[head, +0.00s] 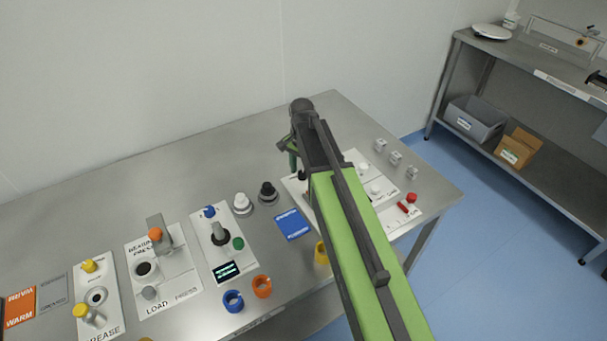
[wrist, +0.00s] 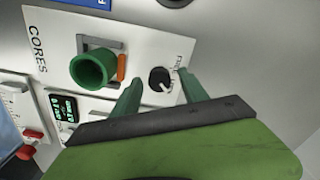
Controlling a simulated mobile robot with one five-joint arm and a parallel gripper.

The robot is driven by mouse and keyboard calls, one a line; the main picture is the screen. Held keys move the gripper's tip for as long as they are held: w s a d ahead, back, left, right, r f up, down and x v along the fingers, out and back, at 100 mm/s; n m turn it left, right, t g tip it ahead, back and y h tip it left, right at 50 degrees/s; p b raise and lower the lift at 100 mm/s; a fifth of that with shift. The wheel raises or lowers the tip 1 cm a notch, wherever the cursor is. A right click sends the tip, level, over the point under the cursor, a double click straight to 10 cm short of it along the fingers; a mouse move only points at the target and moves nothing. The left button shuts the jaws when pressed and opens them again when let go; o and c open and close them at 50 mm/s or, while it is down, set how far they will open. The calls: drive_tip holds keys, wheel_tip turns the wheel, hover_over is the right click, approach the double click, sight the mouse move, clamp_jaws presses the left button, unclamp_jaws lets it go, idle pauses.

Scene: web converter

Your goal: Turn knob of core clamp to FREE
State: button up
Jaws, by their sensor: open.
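The core clamp knob (wrist: 159,79) is a small round black knob on the white CORES panel (wrist: 140,45) in the wrist view. Small lettering beside it is too blurred to read, and I cannot tell its setting. My gripper (wrist: 159,77) is open, with its green fingers on either side of the knob in the picture. I cannot tell whether they touch it. A green tube (wrist: 88,70) stands on the panel left of the knob, beside an orange piece (wrist: 121,67). In the head view my gripper (head: 292,150) is over the panel, and my arm hides the knob.
In the head view, a blue card (head: 293,224) and black and white round parts (head: 268,192) lie left of my arm. Small clear blocks (head: 395,158) stand right.

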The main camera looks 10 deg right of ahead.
drive_tip(key=shift+c, duration=0.4)
clamp_jaws()
drive_tip(key=shift+n, duration=0.4)
drive_tip(key=n, duration=0.7)
drive_tip(key=shift+n, duration=0.3)
drive_tip(key=n, duration=0.3)
drive_tip(key=shift+n, duration=2.2)
